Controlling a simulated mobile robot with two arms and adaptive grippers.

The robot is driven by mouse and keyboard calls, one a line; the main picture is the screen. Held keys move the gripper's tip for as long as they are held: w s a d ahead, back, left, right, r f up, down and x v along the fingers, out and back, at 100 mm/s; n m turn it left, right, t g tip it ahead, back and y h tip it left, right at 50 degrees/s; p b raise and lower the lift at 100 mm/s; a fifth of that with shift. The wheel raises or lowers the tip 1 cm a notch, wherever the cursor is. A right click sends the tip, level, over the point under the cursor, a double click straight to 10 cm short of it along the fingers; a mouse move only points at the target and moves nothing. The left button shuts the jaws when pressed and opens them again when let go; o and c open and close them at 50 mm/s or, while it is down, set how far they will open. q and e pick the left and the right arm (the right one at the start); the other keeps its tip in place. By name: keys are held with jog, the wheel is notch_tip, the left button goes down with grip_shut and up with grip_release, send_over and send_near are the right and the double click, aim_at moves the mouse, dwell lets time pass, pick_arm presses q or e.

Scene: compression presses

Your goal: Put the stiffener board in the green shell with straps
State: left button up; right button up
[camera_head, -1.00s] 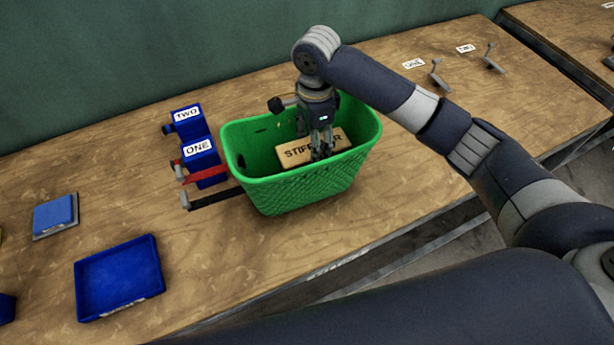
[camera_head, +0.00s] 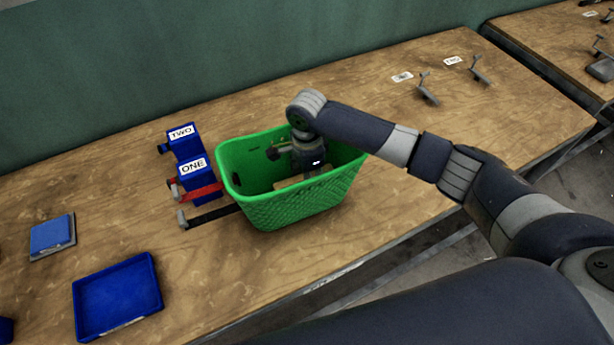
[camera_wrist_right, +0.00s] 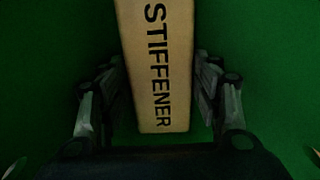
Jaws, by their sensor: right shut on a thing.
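The green shell (camera_head: 300,207) is a basket-like tub standing on the wooden table. The tan stiffener board (camera_wrist_right: 160,70), printed STIFFENER, fills the middle of the right wrist view between the two fingers of my right gripper (camera_wrist_right: 158,95). My right gripper is shut on the board. In the head view it reaches down inside the shell, and only a small edge of the board (camera_head: 288,183) shows past the rim. The fingertips and the board's lower part are hidden by the shell wall. My left gripper is not in view.
Two blue blocks labelled TWO (camera_head: 183,145) and ONE (camera_head: 196,180) stand left of the shell, with a red strap (camera_head: 203,192) and a black strap (camera_head: 212,216) beside them. A blue tray (camera_head: 118,297) and a blue pad (camera_head: 51,236) lie further left. Bare table lies behind the shell.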

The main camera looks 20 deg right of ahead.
jog(key=shift+f, duration=0.4)
jog(key=o, duration=0.8)
jog(key=shift+r+b, duration=0.3)
jog(key=shift+r, duration=0.35)
notch_tip(320, 180, up, 12)
jog(key=shift+b, duration=1.25)
